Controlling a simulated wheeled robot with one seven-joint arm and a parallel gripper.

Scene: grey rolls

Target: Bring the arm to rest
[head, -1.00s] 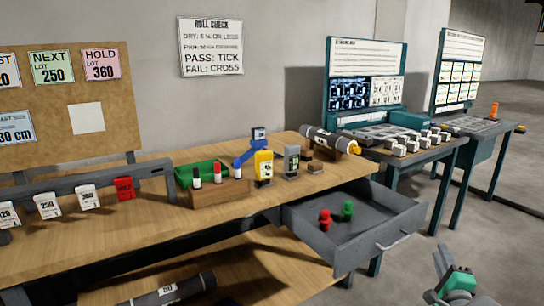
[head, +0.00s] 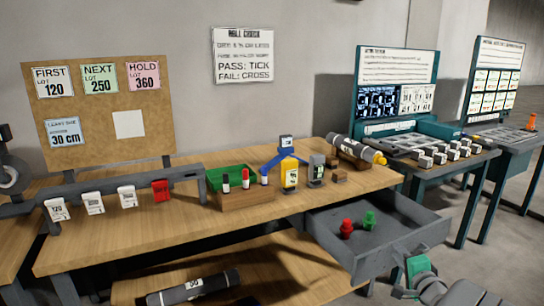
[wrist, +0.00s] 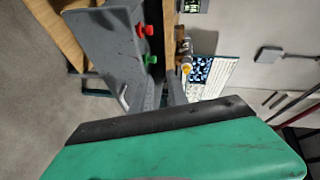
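A green and black part of my arm fills the lower wrist view. No held object shows. The drawer holds a red stamp-like piece (head: 347,228) and a green one (head: 369,220). Both also show in the wrist view, red (wrist: 146,31) and green (wrist: 151,59).
The wooden bench (head: 120,235) carries a green bin (head: 232,178), a dark roll (head: 350,148) and a rail with white tags and a red tag (head: 161,190). Another roll (head: 194,288) lies on the lower shelf. Teal workstations (head: 398,90) stand at right. Floor shows beyond the drawer.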

